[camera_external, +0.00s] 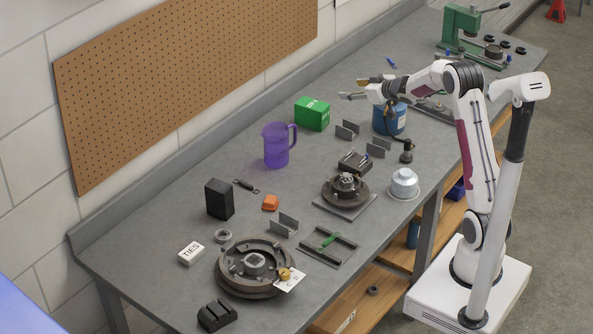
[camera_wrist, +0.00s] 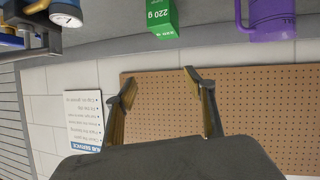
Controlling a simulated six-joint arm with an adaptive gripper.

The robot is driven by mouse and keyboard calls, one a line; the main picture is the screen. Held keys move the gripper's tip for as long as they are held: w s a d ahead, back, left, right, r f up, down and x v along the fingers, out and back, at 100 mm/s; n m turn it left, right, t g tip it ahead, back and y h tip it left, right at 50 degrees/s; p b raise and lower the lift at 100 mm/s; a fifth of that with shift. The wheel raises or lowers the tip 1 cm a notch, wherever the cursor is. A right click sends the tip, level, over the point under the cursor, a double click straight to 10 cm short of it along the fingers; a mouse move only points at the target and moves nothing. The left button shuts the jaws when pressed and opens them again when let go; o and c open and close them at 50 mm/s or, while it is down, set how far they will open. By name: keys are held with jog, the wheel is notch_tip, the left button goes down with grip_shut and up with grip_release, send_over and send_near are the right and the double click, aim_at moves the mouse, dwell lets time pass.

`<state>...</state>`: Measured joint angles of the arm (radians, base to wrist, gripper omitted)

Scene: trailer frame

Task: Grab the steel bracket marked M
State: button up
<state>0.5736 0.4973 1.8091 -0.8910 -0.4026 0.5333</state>
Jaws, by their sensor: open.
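Several grey steel brackets lie on the bench in the external view. One bracket (camera_external: 347,130) is right of the green box, another bracket (camera_external: 378,148) is just in front of it, and a third bracket (camera_external: 284,224) is nearer the front left. I cannot read a letter M on any of them. My gripper (camera_external: 358,88) is open and empty, held above the bench behind the first two brackets. In the wrist view its fingers (camera_wrist: 160,77) are spread, with the wall behind them. No bracket is clearly visible in the wrist view.
A green box (camera_external: 312,114), purple jug (camera_external: 276,145) and blue can (camera_external: 389,119) stand near two brackets. A round hub (camera_external: 345,189), black block (camera_external: 220,199) and large brake drum (camera_external: 254,266) sit farther left. The pegboard (camera_external: 190,85) hangs behind.

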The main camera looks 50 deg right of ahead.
aim_at(356, 137)
jog(key=w+d+f+t+y, duration=0.1)
jog(key=d+f, duration=0.3)
jog(key=f, duration=0.7)
jog(key=shift+w+d+n+y, duration=0.2)
jog(key=shift+d+n+y, duration=0.15)
jog(key=shift+y, duration=0.55)
jog(key=shift+f, duration=0.15)
jog(key=shift+f, duration=1.6)
jog(key=shift+f, duration=0.1)
